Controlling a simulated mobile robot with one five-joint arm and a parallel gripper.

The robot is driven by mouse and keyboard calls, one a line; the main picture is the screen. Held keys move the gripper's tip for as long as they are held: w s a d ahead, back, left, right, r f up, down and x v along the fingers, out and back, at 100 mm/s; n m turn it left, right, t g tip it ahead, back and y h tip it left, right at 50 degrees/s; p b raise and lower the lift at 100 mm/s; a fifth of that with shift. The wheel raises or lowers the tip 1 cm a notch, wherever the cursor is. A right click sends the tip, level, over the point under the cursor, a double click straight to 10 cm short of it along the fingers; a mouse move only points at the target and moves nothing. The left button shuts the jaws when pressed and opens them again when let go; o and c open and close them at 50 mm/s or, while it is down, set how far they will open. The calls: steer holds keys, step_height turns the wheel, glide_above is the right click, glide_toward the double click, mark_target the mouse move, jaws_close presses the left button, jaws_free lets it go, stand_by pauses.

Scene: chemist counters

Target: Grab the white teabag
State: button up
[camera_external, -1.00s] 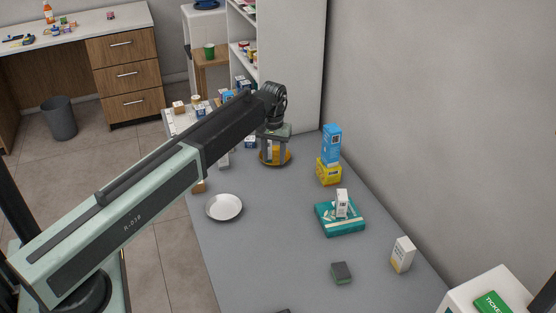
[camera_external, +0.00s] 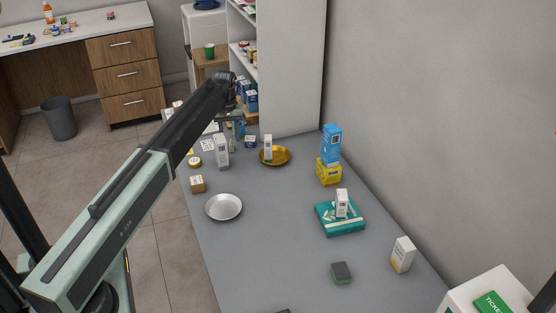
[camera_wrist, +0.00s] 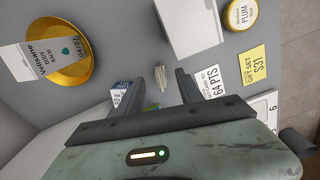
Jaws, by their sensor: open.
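A small pale, whitish bundle (camera_wrist: 160,78), which may be the teabag, lies on the grey counter in the wrist view. It sits just ahead of my gripper (camera_wrist: 158,80), between the lines of the two fingers. Its exact shape is too small to tell. The fingers are apart with nothing between them gripped. In the external view my gripper (camera_external: 233,122) hangs above the far left part of the counter, and I cannot clearly make out the teabag there.
A gold dish (camera_wrist: 85,72) holding a white balm box (camera_wrist: 40,62) is left of the fingers. A white box (camera_wrist: 190,25) stands just beyond the bundle. Price cards (camera_wrist: 206,83) and a yellow-lidded jar (camera_wrist: 240,14) are right. A silver plate (camera_external: 224,207) lies nearer on the counter.

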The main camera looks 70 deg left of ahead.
mark_target(231, 143)
steer(key=f+b, duration=0.3)
steer(key=f, duration=0.1)
steer(key=shift+w+a+f+b, duration=0.2)
steer(key=shift+f+b, duration=0.2)
steer(key=shift+r, duration=0.2)
steer(key=shift+c, duration=0.3)
jaws_close()
